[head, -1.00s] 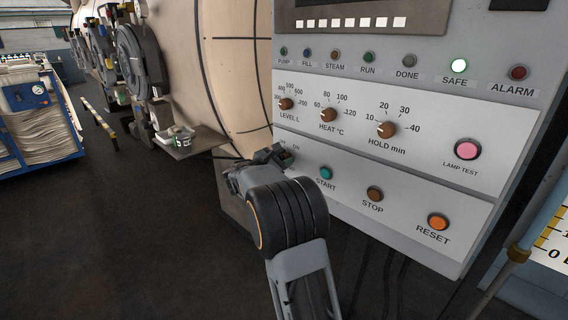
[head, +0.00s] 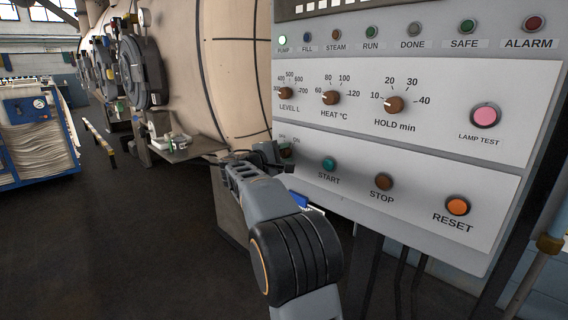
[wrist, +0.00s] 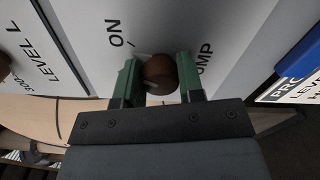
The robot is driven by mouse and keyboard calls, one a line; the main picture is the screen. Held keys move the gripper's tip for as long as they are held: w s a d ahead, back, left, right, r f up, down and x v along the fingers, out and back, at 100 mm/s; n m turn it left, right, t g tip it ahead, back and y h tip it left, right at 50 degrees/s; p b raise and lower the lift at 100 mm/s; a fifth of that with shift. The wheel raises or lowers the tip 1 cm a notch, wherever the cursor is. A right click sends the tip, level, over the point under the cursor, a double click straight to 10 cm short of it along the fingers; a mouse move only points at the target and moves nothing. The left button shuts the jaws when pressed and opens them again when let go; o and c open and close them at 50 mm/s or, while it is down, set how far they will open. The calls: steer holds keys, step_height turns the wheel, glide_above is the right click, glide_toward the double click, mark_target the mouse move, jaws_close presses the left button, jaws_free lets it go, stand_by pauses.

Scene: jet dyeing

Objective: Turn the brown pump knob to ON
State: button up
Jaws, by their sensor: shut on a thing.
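The brown pump knob (wrist: 158,72) is in the middle of the wrist view, between the two green fingers of my gripper (wrist: 160,77). The fingers are shut on it from both sides. The PUMP label (wrist: 204,60) is partly covered by a finger. In the head view my gripper (head: 276,157) is at the lower left of the panel, and the knob is mostly hidden.
On the control panel (head: 410,145), the START (head: 329,164), STOP (head: 384,182) and RESET (head: 457,206) buttons lie right of my gripper. The LEVEL knob (head: 285,93) is above. A small shelf (head: 185,149) stands left.

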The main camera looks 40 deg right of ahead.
steer(key=shift+f+m+b, duration=0.1)
steer(key=shift+m+b, duration=0.65)
steer(key=shift+m, duration=0.15)
steer(key=o, duration=0.9)
steer(key=shift+a, duration=0.1)
steer(key=a, duration=0.4)
steer(key=s+a+p, duration=0.1)
steer(key=a, duration=0.4)
steer(key=s+a+p, duration=0.1)
steer(key=a, duration=0.3)
steer(key=shift+s+a, duration=0.2)
steer(key=shift+s, duration=0.05)
